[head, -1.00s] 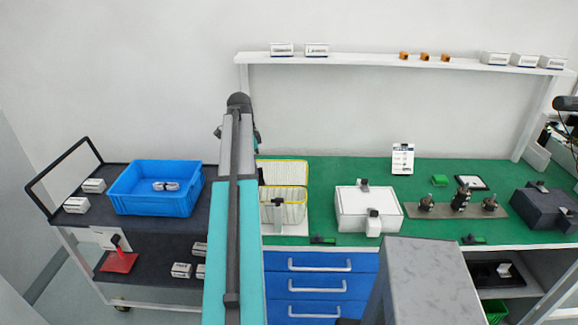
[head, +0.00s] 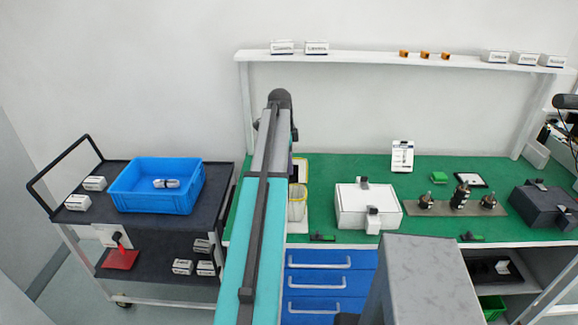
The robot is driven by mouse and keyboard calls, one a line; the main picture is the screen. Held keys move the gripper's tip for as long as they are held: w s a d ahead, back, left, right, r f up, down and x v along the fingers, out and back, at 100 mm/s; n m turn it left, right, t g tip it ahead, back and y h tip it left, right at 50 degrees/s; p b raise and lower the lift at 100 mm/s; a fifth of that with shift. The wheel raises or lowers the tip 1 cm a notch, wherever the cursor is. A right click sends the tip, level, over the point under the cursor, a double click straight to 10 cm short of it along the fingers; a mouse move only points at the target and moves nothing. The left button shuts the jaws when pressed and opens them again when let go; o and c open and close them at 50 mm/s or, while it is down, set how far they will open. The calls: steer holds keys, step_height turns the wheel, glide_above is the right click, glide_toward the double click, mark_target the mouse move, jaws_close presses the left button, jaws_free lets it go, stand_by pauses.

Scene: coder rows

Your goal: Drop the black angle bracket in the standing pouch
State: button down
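A pouch with a yellow rim and clear wire-like sides (head: 297,206) stands on the green bench, just right of my arm. My arm covers most of it. My arm reaches forward over the bench's left end, and my gripper is hidden behind it, so I cannot see its fingers. I cannot make out the black angle bracket; a small dark shape shows at the arm's right edge above the pouch, too small to identify.
A white box (head: 362,207) stands right of the pouch on the green bench (head: 330,168). A metal plate with several black parts (head: 460,206) and a dark box (head: 545,207) are further right. A cart with a blue bin (head: 150,200) stands left. A shelf (head: 400,59) spans behind.

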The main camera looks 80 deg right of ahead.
steer(key=shift+f, duration=0.15)
steer(key=shift+f+b, duration=1.3)
steer(key=shift+f, duration=1)
steer(key=shift+f, duration=0.95)
stand_by(1.3)
steer(key=c, duration=1.9)
jaws_free()
steer(key=shift+c, duration=0.2)
steer(key=shift+o, duration=0.2)
steer(key=shift+w+r, duration=0.1)
steer(key=shift+r, duration=0.1)
steer(key=r+b, duration=0.1)
steer(key=r, duration=0.3)
steer(key=w+r+b, duration=0.1)
steer(key=r, duration=0.3)
steer(key=r+b, duration=0.2)
steer(key=r, duration=0.2)
steer(key=shift+w+r, duration=0.15)
steer(key=shift+w, duration=0.05)
steer(key=shift+a+r, duration=0.15)
steer(key=shift+r, duration=0.4)
steer(key=shift+w, duration=0.15)
